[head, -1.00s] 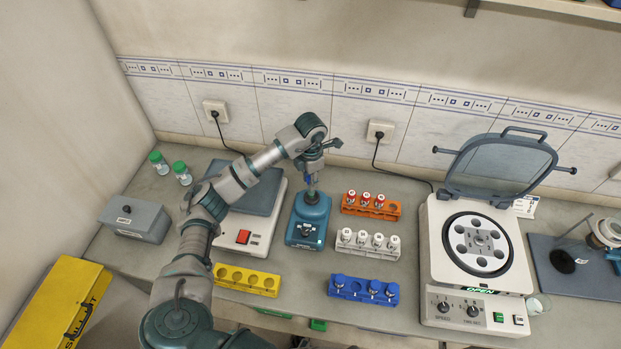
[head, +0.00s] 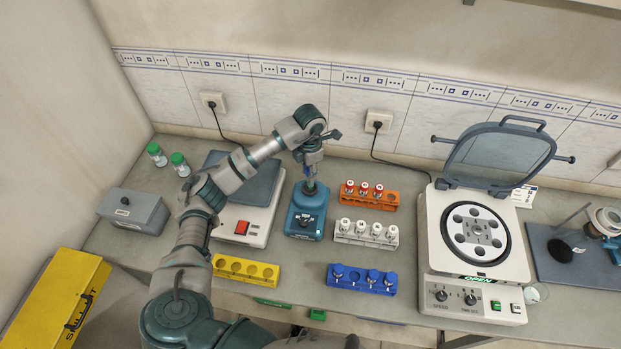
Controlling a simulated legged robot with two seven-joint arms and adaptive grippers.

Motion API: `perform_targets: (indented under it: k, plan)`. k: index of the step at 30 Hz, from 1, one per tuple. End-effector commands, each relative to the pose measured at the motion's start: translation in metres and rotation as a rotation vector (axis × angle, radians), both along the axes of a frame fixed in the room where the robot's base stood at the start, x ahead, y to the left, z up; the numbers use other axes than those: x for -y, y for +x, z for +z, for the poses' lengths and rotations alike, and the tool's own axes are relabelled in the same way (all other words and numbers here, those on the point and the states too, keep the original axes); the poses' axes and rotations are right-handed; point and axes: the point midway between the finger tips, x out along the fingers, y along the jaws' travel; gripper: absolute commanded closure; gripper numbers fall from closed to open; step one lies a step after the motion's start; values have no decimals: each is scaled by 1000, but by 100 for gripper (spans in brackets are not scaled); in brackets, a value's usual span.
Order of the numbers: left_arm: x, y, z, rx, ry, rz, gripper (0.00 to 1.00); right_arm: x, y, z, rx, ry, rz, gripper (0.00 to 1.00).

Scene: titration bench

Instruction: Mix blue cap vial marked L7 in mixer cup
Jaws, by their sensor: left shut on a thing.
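The mixer (head: 304,224) is a small blue-teal device with a cup on top, left of the vial racks. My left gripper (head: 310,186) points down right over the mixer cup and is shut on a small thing. The fingers mostly hide it; a bit of blue shows there, and no L7 mark can be read. The blue rack (head: 362,287) at front centre holds blue cap vials (head: 373,276); the second place from the left looks empty. Their marks are too small to read. My right gripper is not in view.
Orange rack (head: 367,203) with red cap vials and white rack (head: 365,240) stand right of the mixer. An empty yellow rack (head: 246,271) is front left. A scale (head: 241,231) is at left. An open-lidded centrifuge (head: 437,263) is at right. Two green cap jars (head: 179,164) stand at back left.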

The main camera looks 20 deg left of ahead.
Motion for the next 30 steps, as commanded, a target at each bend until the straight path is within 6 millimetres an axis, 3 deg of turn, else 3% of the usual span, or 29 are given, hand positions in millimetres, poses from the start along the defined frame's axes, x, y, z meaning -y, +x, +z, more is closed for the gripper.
perform_targets:
  k: [30]
  plan:
    - [0,0,-12,-1,1,0,100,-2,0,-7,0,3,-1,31]
